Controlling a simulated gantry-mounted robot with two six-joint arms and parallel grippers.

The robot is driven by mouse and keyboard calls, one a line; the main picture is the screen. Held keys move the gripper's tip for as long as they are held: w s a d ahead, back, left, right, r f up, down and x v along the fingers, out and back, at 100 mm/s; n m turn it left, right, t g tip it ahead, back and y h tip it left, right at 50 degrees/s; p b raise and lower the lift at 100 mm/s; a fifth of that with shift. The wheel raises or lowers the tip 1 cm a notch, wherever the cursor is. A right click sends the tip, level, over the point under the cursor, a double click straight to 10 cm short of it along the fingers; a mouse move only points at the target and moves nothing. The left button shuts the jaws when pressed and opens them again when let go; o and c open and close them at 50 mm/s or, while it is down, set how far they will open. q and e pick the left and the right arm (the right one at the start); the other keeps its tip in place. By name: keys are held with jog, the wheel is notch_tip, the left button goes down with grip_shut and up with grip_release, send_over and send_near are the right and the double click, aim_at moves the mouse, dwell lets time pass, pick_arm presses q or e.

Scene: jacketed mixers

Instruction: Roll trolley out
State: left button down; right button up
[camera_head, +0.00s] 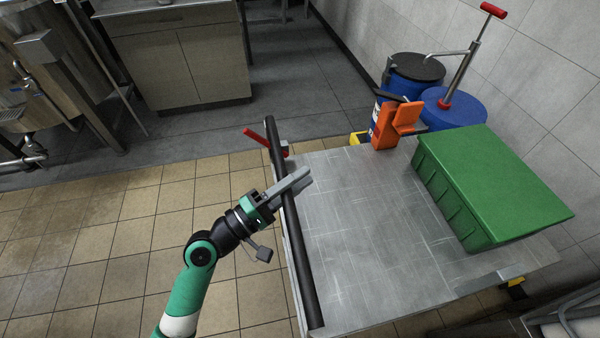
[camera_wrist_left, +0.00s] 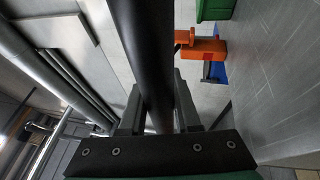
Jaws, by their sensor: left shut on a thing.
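The trolley (camera_head: 370,240) is a flat grey metal top with a black push bar along its left side. My left gripper (camera_head: 287,192) reaches in from the left and is shut on the black push bar (camera_head: 304,270). In the left wrist view the push bar (camera_wrist_left: 147,60) runs between the two fingers of the gripper (camera_wrist_left: 160,100). A red lever (camera_head: 257,137) sticks out near the bar's far end. My right gripper is not in view.
Two blue drums (camera_head: 452,108) stand by the tiled wall behind the trolley, one with a red-handled pump (camera_head: 463,62). A metal cabinet (camera_head: 187,58) stands at the back left. The tan tiled floor (camera_head: 130,210) left of the trolley is clear.

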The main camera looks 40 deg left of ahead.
pick_arm(q)
jog(key=shift+s+a, duration=0.15)
jog(key=shift+s, duration=0.1)
jog(key=c, duration=0.6)
grip_release()
jog(key=v, duration=1.1)
jog(key=shift+s, duration=0.3)
